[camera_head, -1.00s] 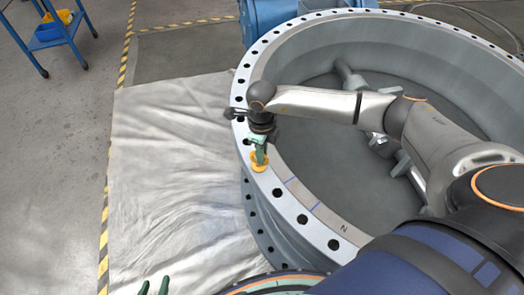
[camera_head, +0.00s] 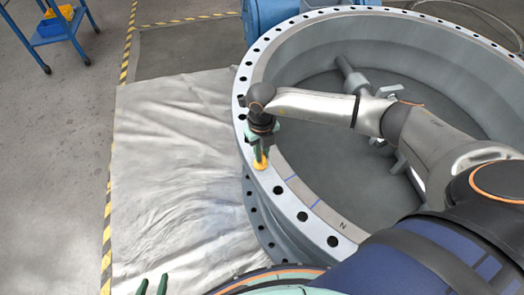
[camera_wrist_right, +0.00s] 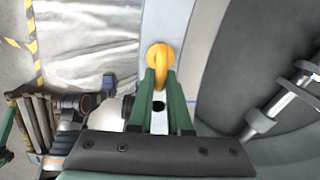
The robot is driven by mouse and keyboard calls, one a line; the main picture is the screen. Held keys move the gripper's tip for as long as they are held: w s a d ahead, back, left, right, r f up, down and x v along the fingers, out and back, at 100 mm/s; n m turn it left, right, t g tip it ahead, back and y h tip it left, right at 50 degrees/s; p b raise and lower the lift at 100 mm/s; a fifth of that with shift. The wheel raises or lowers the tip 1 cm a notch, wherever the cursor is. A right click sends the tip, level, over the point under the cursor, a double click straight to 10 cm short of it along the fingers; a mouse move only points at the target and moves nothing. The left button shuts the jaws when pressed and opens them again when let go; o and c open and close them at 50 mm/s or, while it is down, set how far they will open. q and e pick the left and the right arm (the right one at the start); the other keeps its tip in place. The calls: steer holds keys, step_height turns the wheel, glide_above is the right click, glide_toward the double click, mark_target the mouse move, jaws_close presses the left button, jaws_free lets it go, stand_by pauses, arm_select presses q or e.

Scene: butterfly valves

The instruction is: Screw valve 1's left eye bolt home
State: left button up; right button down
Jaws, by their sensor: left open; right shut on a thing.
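The yellow eye bolt (camera_head: 261,163) stands at the flange face of valve 1 (camera_head: 285,185), on its near left rim. It also shows in the right wrist view (camera_wrist_right: 160,52), its ring at the fingertips. My right gripper (camera_head: 260,152) reaches down over the flange and is shut on the eye bolt (camera_wrist_right: 159,70). The bolt's shank and the hole beneath it are hidden. My left gripper (camera_head: 153,286) shows only its green fingertips at the bottom edge of the head view, apart and empty, over the pale sheet.
A pale sheet (camera_head: 170,170) covers the floor left of the valve, bordered by yellow-black tape. The flange has several open bolt holes and blue marks near an "N". A shaft (camera_wrist_right: 275,110) crosses the valve's inside. A blue cart (camera_head: 65,30) stands at the far left.

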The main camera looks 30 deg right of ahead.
stand_by(0.4)
steer(key=c, duration=0.8)
jaws_free()
steer(key=shift+c, duration=0.2)
step_height(320, 180, up, 13)
steer(key=shift+f, duration=0.15)
